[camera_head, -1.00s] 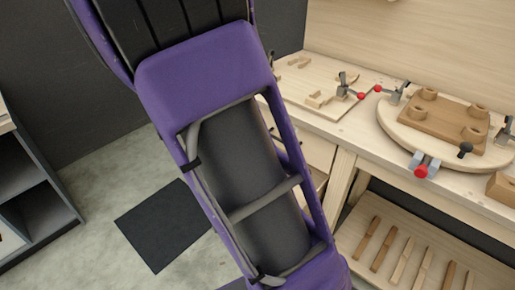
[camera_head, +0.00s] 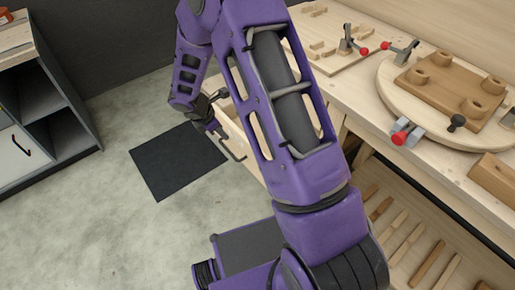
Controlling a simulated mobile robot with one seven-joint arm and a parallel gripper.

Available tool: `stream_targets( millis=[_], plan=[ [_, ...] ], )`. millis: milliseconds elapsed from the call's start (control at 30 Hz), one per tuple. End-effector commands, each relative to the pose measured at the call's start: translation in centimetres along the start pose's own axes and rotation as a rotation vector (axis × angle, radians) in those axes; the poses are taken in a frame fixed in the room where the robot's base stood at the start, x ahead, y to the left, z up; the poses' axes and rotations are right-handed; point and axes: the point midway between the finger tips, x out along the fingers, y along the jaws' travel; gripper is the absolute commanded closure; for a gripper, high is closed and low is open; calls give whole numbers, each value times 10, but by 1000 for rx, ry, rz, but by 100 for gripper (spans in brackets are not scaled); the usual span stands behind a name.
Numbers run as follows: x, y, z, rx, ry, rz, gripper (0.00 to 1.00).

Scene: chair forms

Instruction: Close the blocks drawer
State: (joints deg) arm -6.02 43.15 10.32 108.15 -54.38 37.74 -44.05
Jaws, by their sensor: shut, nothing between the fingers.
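A pale wooden drawer (camera_head: 249,153) stands pulled out from under the workbench, left of my arm. Its dark bar handle (camera_head: 234,152) is on the front. My arm covers much of the drawer, and its contents cannot be made out. My gripper (camera_head: 217,129) is small and dark at the end of my purple arm, at the drawer's front near the handle. It is shut and empty. I cannot tell whether it touches the drawer.
The workbench (camera_head: 358,98) carries a round board (camera_head: 391,98) with a brown block form (camera_head: 450,88) and red-tipped clamps. Wooden slats lie on a lower shelf (camera_head: 388,200). A grey cabinet (camera_head: 70,145) stands at left. Floor around the dark mat (camera_head: 165,165) is clear.

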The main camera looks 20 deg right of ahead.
Motion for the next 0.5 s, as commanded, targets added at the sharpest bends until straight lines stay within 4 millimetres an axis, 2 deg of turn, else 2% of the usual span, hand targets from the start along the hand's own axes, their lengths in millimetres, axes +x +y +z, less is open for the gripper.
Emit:
stream_targets(
  millis=[100, 267, 367, 500],
  plan=[
    [6, -9, -9, -54, 16, -32, 100],
    [13, -14, -14, -82, 22, -47, 100],
    [25, -15, -14, -84, 22, -49, 100],
    [53, -17, -15, -83, 22, -50, 100]
  ],
)
